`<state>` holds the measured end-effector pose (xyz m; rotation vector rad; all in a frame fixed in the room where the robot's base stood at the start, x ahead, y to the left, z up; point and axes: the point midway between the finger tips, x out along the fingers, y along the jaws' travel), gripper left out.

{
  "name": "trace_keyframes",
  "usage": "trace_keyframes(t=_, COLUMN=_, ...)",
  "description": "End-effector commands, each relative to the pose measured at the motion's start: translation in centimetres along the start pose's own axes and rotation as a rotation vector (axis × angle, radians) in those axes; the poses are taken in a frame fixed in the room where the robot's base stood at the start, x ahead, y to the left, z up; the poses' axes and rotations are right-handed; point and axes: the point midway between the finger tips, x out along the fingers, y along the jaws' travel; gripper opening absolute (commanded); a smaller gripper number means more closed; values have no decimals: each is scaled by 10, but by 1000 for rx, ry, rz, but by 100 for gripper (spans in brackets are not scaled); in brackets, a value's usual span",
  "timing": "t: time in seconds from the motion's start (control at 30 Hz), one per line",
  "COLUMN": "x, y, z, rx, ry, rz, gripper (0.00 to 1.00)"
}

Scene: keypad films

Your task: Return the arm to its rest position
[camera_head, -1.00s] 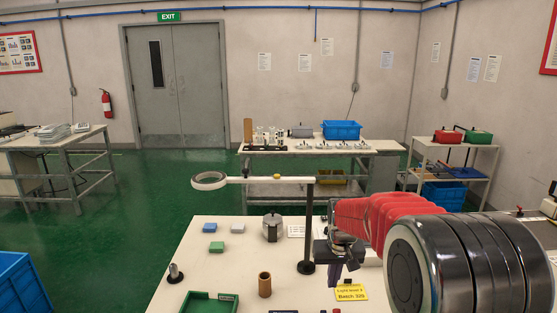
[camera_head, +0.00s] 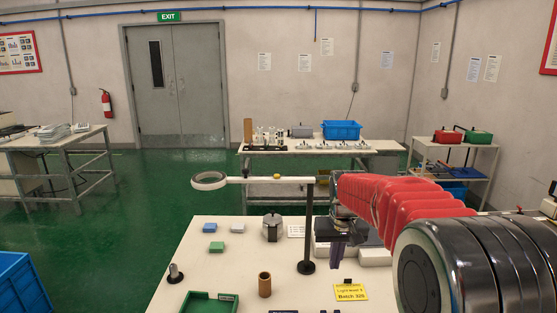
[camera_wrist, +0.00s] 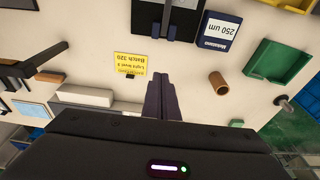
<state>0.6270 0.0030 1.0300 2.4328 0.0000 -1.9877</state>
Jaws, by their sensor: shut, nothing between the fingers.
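My arm (camera_head: 410,210), with red covers and a dark metal joint, reaches in from the right in the head view. My gripper (camera_head: 336,262) points down above the right part of the white table (camera_head: 230,265). In the wrist view the dark fingers of my gripper (camera_wrist: 162,82) are together with nothing between them. The yellow batch card (camera_head: 351,291) is just below and to the right of my gripper in the head view; it also shows in the wrist view (camera_wrist: 130,65).
A black post (camera_head: 308,235) carrying a white arm with a ring magnifier (camera_head: 209,180) stands close left of my gripper. A brown cylinder (camera_head: 265,284), a green tray (camera_head: 208,304) and small blocks lie on the table. A dark-blue 250 um box (camera_wrist: 217,32) shows in the wrist view.

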Motion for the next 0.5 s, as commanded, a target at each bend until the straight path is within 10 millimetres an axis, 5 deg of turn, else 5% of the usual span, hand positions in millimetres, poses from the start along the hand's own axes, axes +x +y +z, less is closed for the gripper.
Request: trace_keyframes(t=0.5, x=-15, y=0, z=-3, rx=0, ry=-1, rz=0, gripper=0)
